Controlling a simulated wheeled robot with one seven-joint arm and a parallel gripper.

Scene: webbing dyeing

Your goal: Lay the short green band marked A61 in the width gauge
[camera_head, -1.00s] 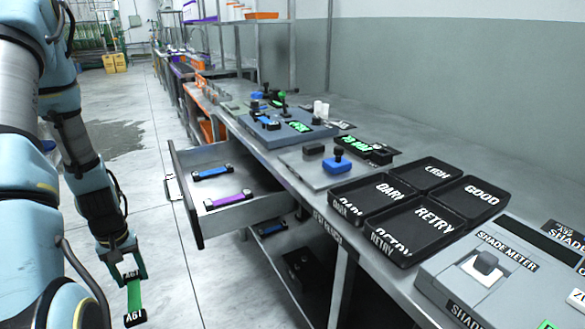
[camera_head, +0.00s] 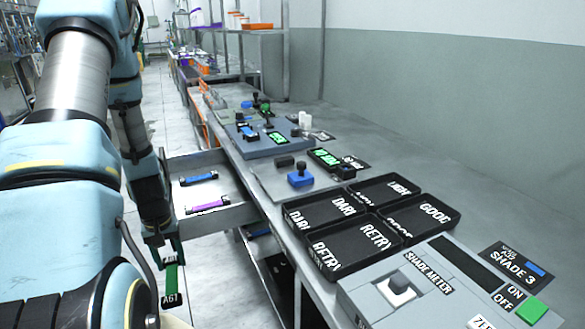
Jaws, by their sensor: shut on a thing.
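The short green band (camera_head: 172,277) hangs down from my gripper (camera_head: 165,245), with the dark end marked A61 (camera_head: 172,299) lowest. My gripper is shut on its upper end, at the left of the bench and in front of the open drawer. On the bench, a flat grey plate with a dark block and a blue knobbed block (camera_head: 300,176) stands beside a green display (camera_head: 325,157). It may be the width gauge, but I cannot read a label that says so. The band is well apart from it.
The open drawer (camera_head: 240,214) holds a blue band (camera_head: 199,178) and a purple band (camera_head: 208,205). Black trays (camera_head: 290,222) and the shade meter (camera_head: 380,255) fill the near bench. A blue-grey device (camera_head: 285,147) stands farther back. Bench space along the wall is clear.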

